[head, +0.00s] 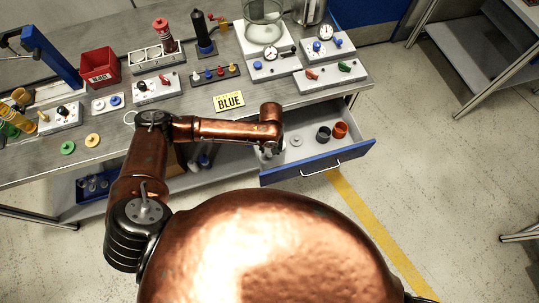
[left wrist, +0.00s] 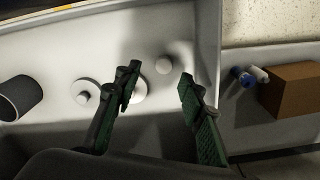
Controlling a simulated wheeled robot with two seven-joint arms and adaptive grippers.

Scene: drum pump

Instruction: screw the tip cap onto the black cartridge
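The black cartridge (head: 203,32) stands upright in a dark holder at the back of the bench in the head view. My left gripper (head: 270,151) reaches down into the open drawer, partly hidden by its own wrist. In the left wrist view, the left gripper (left wrist: 158,82) is open and empty above the drawer floor. A small white round knob (left wrist: 163,65) lies between and beyond its fingertips. A white disc (left wrist: 138,91) is partly behind one finger, and another knobbed disc (left wrist: 84,96) lies farther left. I cannot tell which is the tip cap. My right gripper is not in view.
The blue-fronted drawer (head: 318,160) also holds a black cup (head: 323,133) and an orange cup (head: 340,130). Its walls stand close around the left gripper.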

